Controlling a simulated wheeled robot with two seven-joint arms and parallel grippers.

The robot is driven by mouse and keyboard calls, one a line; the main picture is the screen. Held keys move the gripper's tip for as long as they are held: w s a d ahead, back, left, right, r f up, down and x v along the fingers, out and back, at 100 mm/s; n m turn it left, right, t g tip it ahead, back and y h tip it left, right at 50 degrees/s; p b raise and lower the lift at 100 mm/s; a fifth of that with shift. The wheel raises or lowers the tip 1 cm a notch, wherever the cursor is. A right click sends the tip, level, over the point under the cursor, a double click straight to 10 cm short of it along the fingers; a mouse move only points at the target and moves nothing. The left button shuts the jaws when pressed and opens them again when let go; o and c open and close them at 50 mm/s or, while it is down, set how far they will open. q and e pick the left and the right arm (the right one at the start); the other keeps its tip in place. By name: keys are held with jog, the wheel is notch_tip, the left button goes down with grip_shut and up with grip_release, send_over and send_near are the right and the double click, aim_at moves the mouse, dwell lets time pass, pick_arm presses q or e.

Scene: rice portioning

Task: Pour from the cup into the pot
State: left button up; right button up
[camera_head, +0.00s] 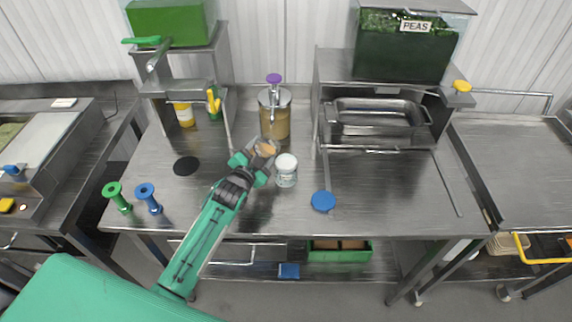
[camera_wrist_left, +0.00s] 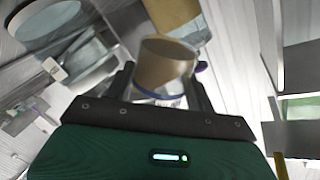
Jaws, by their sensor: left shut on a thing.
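My left gripper (camera_head: 255,158) is shut on a small tan-brown cup (camera_head: 265,149), above the middle of the steel table. In the left wrist view the cup (camera_wrist_left: 165,65) sits between the two dark fingers, with a blue band along its lower edge. The cup looks tilted; I cannot tell what is in it. A white pot (camera_head: 286,172) with a label stands on the table just right of the gripper and cup. Its inside is hard to make out. My right gripper is not in view.
A pump jar (camera_head: 274,116) with brown contents stands behind the cup. A steel frame with a metal tray (camera_head: 375,117) is to the right. The table's right part is clear.

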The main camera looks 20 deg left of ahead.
pick_arm(q)
jog(key=shift+d+r+m, duration=0.1)
jog(key=shift+r+m, duration=0.1)
jog(key=shift+m, duration=0.1)
jog(key=shift+f+m, duration=0.2)
jog(key=shift+m, duration=0.2)
dwell(0.3)
jog(key=shift+f+m+b, duration=0.15)
jog(key=shift+m+b, duration=0.25)
jog(key=shift+b, duration=0.1)
jog(key=shift+r+m+y, duration=0.2)
jog(key=shift+m+y, duration=0.1)
jog(key=shift+d+r+m, duration=0.15)
jog(key=shift+r+m, duration=0.1)
jog(key=shift+m, duration=0.35)
dwell(0.6)
jog(key=shift+d+r+m+y, duration=0.1)
jog(key=shift+r+m+y, duration=0.2)
jog(key=shift+m, duration=0.3)
dwell(0.6)
jog(key=shift+d+r+m+p, duration=0.35)
jog(key=shift+d+m+p, duration=0.25)
jog(key=shift+m, duration=0.2)
dwell(0.5)
jog(key=shift+d+f+m, duration=0.25)
jog(key=shift+f+m, duration=0.2)
jog(key=shift+m, duration=0.35)
dwell(0.6)
